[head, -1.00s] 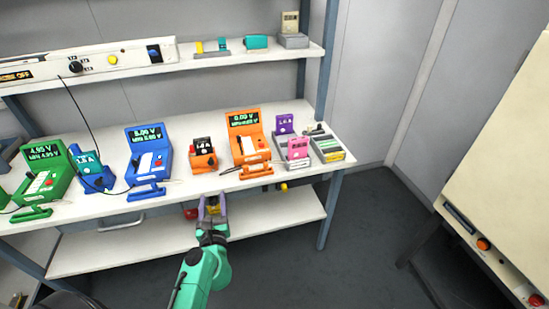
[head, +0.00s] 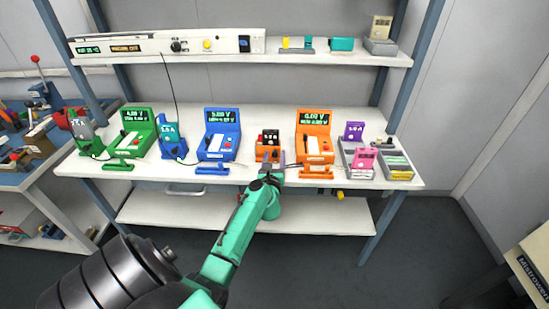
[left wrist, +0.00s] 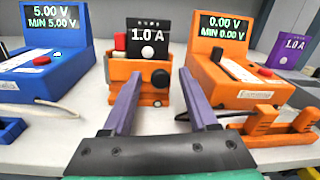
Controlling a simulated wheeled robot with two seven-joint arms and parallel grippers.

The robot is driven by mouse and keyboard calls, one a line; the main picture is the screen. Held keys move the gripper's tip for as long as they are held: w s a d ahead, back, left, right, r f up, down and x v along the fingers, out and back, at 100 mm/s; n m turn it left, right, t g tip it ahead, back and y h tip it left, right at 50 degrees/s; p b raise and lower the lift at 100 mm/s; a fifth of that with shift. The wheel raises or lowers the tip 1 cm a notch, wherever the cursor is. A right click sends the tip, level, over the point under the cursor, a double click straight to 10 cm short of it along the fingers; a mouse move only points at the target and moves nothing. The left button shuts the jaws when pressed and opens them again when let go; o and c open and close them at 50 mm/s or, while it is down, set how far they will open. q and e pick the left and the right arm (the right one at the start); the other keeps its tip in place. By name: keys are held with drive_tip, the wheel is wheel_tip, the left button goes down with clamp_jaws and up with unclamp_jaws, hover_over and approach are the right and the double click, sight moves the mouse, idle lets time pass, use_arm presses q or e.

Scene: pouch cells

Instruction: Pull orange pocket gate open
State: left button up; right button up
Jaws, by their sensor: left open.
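The orange tester (head: 313,146) stands on the bench with its display at 0.00 V. It also shows at the right of the left wrist view (left wrist: 226,75). A low orange bar piece (left wrist: 275,127) lies in front of it. In the head view the gripper (head: 270,163) partly covers the holder.
A blue tester (head: 219,146) and a green tester (head: 140,137) stand to the left. Grey trays with a pink cell (head: 363,158) and a purple cell (head: 354,131) are to the right. A thin cable hangs from the upper shelf (head: 345,56). The lower shelf (head: 325,220) is mostly clear.

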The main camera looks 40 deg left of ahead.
use_arm(q)
clamp_jaws()
idle(1.3)
